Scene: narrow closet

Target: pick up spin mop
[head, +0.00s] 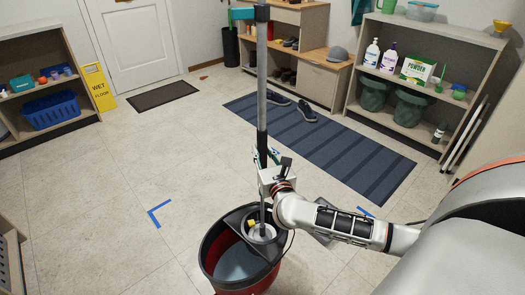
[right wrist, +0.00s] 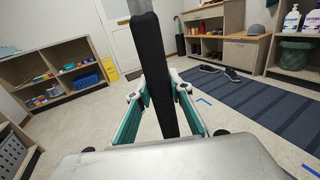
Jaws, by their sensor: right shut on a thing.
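The spin mop (head: 262,100) stands nearly upright, with a grey pole and a black grip section. Its lower end is in the wringer part of a dark red and black bucket (head: 208,250), which holds greyish water; the mop head is mostly hidden there. My right gripper (head: 264,158) is shut around the black grip, above the bucket. In the right wrist view, the black grip (right wrist: 158,60) stands between the teal-padded fingers of my right gripper (right wrist: 160,97). My left gripper is not in view.
A yellow wet-floor sign (head: 97,85) stands by the left shelf (head: 30,45). A striped blue rug (head: 340,150) with dark shoes lies behind the bucket. A stocked shelf (head: 430,40) is at right. Blue tape corners (head: 153,214) mark the floor; open tiles lie left.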

